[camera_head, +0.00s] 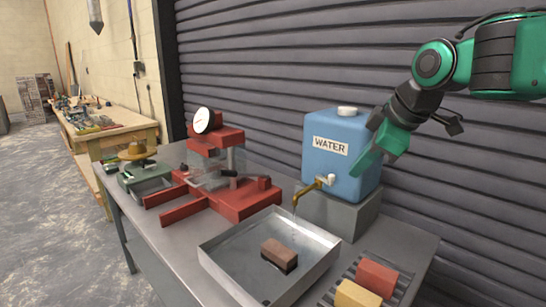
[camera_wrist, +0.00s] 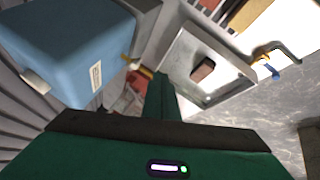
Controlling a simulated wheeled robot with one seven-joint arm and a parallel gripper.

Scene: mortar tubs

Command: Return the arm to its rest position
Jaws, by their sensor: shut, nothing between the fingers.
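My gripper (camera_head: 368,160) hangs at the end of my green and black arm, in front of the right side of the blue water container (camera_head: 327,172). Its green fingers are shut with nothing between them. In the wrist view the shut gripper (camera_wrist: 161,82) points toward the bench, with the water container (camera_wrist: 65,45) at the upper left. I cannot tell whether the gripper touches the container.
The container stands on a grey block (camera_head: 345,218) with its brass tap (camera_head: 306,194) over a metal tray (camera_head: 320,262). A brown brick (camera_head: 279,254) lies in the tray. A red press (camera_head: 230,198) stands left; red (camera_head: 376,277) and yellow (camera_head: 357,296) bricks lie front right. A shutter (camera_head: 270,70) rises behind.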

